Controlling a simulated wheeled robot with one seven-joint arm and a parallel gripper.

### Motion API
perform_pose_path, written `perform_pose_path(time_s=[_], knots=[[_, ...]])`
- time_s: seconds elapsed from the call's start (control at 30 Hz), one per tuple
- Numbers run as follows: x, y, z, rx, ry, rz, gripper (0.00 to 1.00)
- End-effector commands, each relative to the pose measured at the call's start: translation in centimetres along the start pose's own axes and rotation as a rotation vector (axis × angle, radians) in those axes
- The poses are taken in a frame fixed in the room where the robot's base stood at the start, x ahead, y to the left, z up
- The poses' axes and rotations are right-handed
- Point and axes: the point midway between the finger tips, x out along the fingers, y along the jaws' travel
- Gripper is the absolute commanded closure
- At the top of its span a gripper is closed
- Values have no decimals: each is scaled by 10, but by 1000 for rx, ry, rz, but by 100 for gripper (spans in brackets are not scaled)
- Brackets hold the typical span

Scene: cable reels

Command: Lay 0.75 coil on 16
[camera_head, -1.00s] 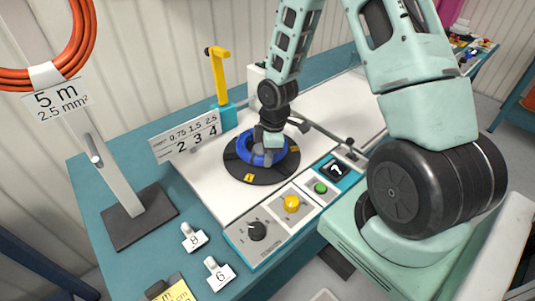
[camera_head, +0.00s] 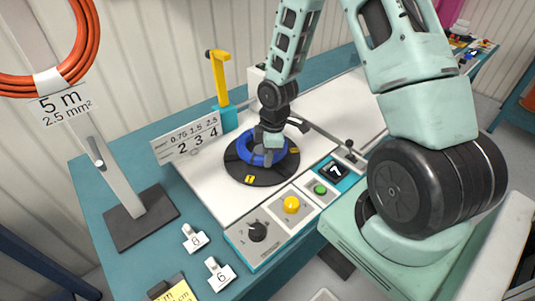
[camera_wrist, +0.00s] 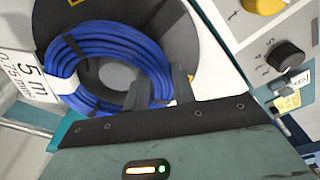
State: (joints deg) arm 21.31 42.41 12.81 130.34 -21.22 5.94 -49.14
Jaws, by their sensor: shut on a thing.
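The blue coil (camera_head: 247,158) lies flat around the hub of a round black disc (camera_head: 236,172) on the white board. My gripper (camera_head: 268,153) points down at the coil. In the wrist view my gripper (camera_wrist: 160,90) has its two dark fingers at the near side of the blue coil (camera_wrist: 85,72), shut on its strands. A white tag (camera_wrist: 30,80) beside the coil there reads 5 m, its lower line hard to read. I cannot see a place marked 16 in either view.
An orange coil (camera_head: 84,50) tagged 5 m, 2.5 mm² hangs on a stand at left. A number sign (camera_head: 188,141) and a yellow upright (camera_head: 219,78) stand behind. Small pegs marked 8 (camera_head: 193,238) and 6 (camera_head: 218,275), a dial (camera_head: 257,231) and buttons are in front.

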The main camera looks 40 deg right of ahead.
Motion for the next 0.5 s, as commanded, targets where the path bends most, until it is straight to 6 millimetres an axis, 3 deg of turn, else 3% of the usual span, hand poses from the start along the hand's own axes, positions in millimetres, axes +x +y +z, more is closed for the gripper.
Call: perform_pose_path(time_s=[0.27,0.5], knots=[[0,0,0,0,0,1,100],[-12,0,-2,0,0,1,100]])
